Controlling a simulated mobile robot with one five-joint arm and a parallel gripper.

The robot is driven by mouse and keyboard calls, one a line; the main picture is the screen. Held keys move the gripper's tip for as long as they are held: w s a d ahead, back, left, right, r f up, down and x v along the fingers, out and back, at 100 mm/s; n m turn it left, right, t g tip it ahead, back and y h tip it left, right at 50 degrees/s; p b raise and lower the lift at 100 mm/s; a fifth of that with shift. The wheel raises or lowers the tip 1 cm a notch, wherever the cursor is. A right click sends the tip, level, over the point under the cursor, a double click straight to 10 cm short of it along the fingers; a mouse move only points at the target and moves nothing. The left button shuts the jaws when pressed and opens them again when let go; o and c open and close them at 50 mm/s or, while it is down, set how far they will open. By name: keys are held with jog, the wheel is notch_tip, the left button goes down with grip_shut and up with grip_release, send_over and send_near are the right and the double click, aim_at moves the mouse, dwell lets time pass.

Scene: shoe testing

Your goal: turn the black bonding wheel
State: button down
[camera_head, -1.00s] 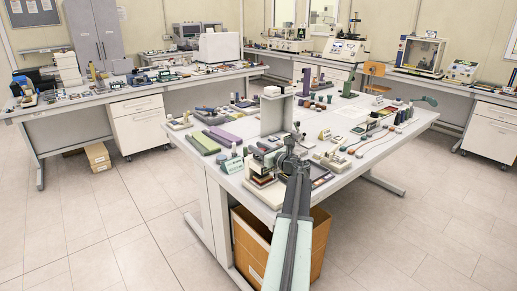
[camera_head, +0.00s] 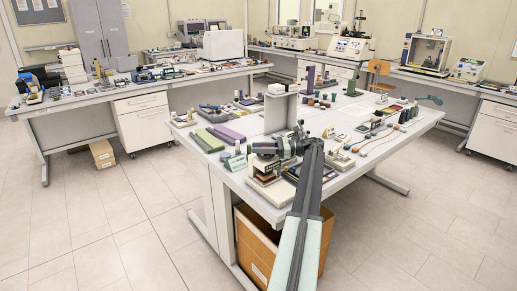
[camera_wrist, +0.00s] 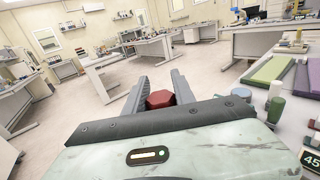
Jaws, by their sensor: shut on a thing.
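My gripper (camera_head: 257,148) is at the near corner of the middle table, pointing left, over a small bench device (camera_head: 266,176) with a pale base and dark and reddish layers. In the wrist view my gripper (camera_wrist: 159,92) has its two grey fingers on either side of a dark red, faceted piece (camera_wrist: 160,99), and is shut on it. No black wheel can be made out; the piece between the fingers looks red, and I cannot tell whether it is the wheel's knob. Its lower part is hidden by my gripper body.
A grey upright stand (camera_head: 280,112) rises just behind the device. Green (camera_head: 207,141) and purple (camera_head: 227,135) blocks lie to the left on the table. A cardboard box (camera_head: 257,240) is under it. The floor at left is free.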

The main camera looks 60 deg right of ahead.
jog(key=shift+a+n+g+y, duration=0.15)
jog(key=shift+n+g+y, duration=0.55)
jog(key=shift+y, duration=0.1)
jog(key=shift+a, duration=0.1)
jog(key=c, duration=1)
grip_release()
jog(key=shift+w+f, duration=0.1)
jog(key=shift+c, duration=0.2)
